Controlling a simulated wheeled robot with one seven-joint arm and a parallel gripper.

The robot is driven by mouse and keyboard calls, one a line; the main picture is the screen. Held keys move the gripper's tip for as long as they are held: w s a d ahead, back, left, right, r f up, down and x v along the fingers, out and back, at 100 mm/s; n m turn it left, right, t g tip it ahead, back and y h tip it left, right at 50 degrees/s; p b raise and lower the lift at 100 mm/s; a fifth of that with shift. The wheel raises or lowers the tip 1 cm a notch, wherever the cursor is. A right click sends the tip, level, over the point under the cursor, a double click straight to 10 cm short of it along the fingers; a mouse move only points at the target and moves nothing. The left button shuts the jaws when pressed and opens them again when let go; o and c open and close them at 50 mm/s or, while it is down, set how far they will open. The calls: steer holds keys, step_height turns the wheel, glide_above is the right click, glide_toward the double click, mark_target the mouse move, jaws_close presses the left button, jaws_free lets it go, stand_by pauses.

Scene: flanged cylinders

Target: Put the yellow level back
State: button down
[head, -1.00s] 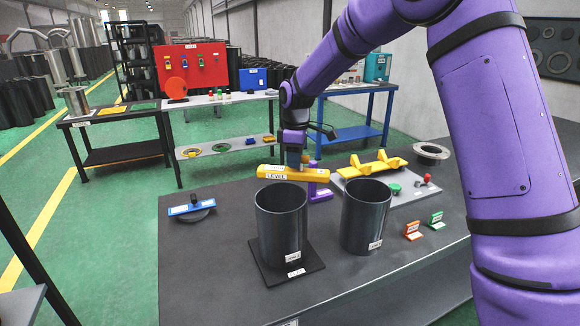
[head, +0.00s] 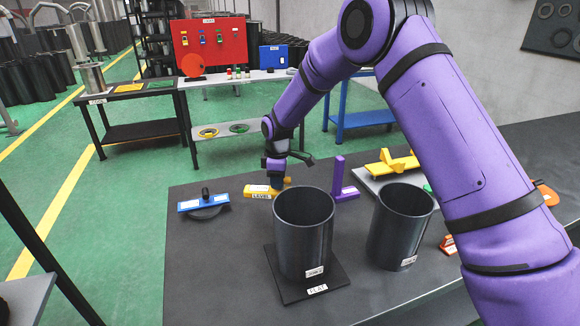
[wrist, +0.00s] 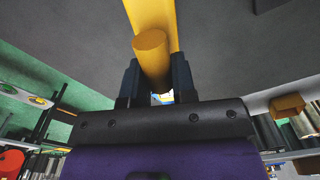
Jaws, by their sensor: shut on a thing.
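The yellow level (head: 258,191), a bar with a white label, is in my gripper (head: 278,182) behind the left dark cylinder (head: 304,235). It is at or just above the dark tabletop (head: 215,265); I cannot tell if it touches. Its right part is partly hidden by my gripper and the cylinder. In the wrist view my gripper's two dark fingers (wrist: 155,82) are on either side of the level's round yellow handle (wrist: 150,45), with the yellow bar beyond it. A blue level (head: 203,204) on a dark round base lies just left of the yellow level.
The left cylinder stands on a black plate (head: 318,290). A second dark cylinder (head: 400,228) stands to its right. A purple stand (head: 341,185) and a grey board (head: 368,184) with a yellow cradle (head: 392,162) are behind. The table's front left is clear.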

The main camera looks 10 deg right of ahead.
steer(key=shift+w+a+f, duration=0.1)
steer(key=shift+w+a, duration=0.05)
steer(key=shift+f, duration=0.15)
steer(key=shift+f, duration=2.75)
steer(key=shift+f, duration=0.65)
steer(key=c, duration=0.8)
jaws_free()
steer(key=shift+c, duration=0.2)
steer(key=r, duration=1.1)
steer(key=shift+d, duration=0.2)
